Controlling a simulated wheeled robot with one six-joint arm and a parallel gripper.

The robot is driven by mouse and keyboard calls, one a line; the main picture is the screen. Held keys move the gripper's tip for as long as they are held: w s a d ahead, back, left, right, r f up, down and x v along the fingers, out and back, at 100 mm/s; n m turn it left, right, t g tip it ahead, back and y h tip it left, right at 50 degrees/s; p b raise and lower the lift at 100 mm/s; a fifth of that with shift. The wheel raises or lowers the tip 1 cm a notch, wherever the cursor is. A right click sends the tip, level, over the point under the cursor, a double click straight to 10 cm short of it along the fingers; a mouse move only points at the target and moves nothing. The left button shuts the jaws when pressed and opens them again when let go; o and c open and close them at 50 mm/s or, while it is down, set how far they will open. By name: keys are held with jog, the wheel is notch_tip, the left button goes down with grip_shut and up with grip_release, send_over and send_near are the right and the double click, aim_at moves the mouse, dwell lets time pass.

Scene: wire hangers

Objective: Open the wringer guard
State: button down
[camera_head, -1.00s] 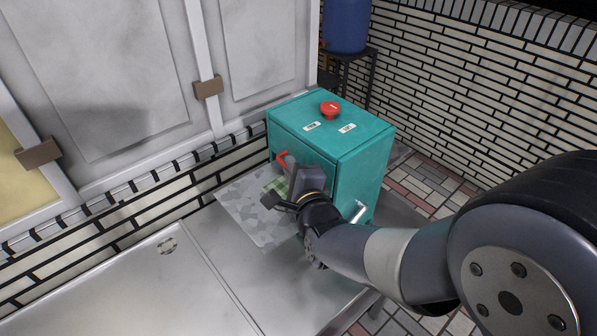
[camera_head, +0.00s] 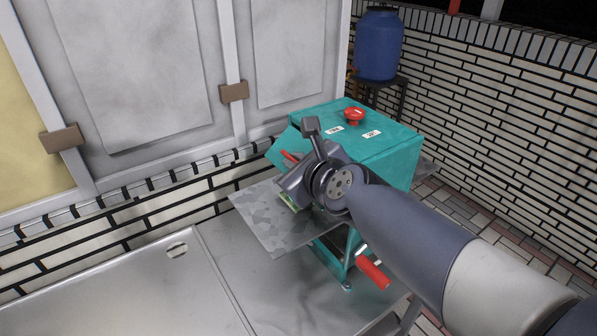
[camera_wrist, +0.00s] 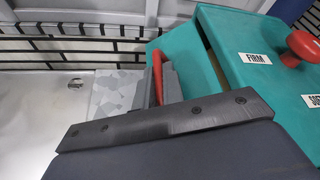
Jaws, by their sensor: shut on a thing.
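The wringer is a teal box (camera_head: 375,142) with a red mushroom knob (camera_head: 353,116) and labels on top; one reads FIRM in the wrist view. Its teal front guard (camera_head: 284,150) stands tilted outward from the body, and a gap shows beside it in the wrist view. A red handle (camera_head: 289,156) on the guard also shows in the wrist view (camera_wrist: 157,78). My gripper (camera_head: 297,166) is at the handle and shut on it. The exact contact is hidden by the gripper. A dark finger (camera_wrist: 165,122) fills the lower wrist view.
A mottled metal plate (camera_head: 265,222) juts out before the wringer, with a bit of green (camera_head: 289,202) on it under my gripper. A red crank grip (camera_head: 372,272) sticks out below my arm. A bare metal sink (camera_head: 125,290) lies left. A blue barrel (camera_head: 379,45) stands behind.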

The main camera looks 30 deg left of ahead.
notch_tip(320, 180, up, 3)
jog(key=m+g+p, duration=0.2)
jog(key=m, duration=0.1)
jog(key=shift+y, duration=0.4)
jog(key=shift+w+d+r+m+g+y+p, duration=0.1)
jog(key=shift+w+r+m+g+y+p, duration=0.15)
jog(key=shift+r+m+g+p, duration=0.7)
jog(key=shift+f+m+t+p, duration=0.25)
jog(key=shift+p, duration=0.2)
jog(key=c, duration=1.5)
grip_release()
